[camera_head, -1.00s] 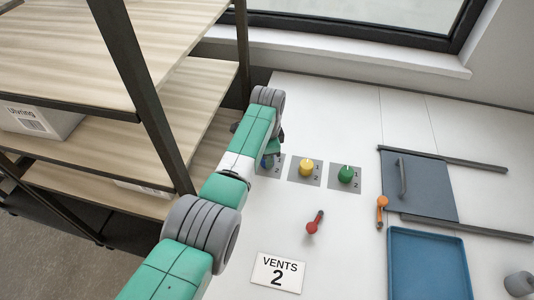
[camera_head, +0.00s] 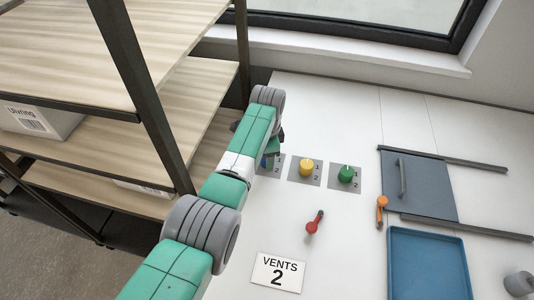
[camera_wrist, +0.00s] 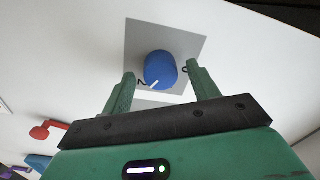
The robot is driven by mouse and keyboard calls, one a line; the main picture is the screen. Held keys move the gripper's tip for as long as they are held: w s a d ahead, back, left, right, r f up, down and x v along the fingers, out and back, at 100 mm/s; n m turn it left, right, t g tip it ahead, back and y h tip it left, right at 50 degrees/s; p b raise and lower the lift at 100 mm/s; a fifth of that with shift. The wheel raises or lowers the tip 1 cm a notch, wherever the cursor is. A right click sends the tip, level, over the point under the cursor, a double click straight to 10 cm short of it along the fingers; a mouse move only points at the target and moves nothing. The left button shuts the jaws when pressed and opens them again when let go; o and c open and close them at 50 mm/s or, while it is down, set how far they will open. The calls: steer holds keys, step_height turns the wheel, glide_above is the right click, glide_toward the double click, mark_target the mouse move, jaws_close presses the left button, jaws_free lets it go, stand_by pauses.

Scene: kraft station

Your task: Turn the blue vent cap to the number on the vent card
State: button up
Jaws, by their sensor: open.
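The blue vent cap (camera_wrist: 160,69) sits on a grey square plate (camera_wrist: 166,42) in the wrist view. My gripper (camera_wrist: 160,72) is open, with one finger on either side of the cap; gaps show between the fingers and the cap. The cap's white pointer line faces the lower left in that view, close to a dark numeral (camera_wrist: 142,82) that looks like a sideways 2. Another mark by the right finger is partly hidden. The vent card (camera_head: 277,273) reads "VENTS 2".
A yellow cap (camera_head: 306,167) and a green cap (camera_head: 345,173) stand to the right on similar plates. A red lever (camera_head: 314,222), an orange lever (camera_head: 381,207), a grey sliding panel (camera_head: 430,188) and a blue tray (camera_head: 430,268) are on the white surface. A shelf rack (camera_head: 150,90) stands close at left.

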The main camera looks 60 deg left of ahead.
step_height(320, 180, up, 8)
steer(key=shift+d+f+p, duration=0.1)
steer(key=shift+f+p, duration=0.05)
steer(key=shift+p, duration=0.25)
stand_by(0.3)
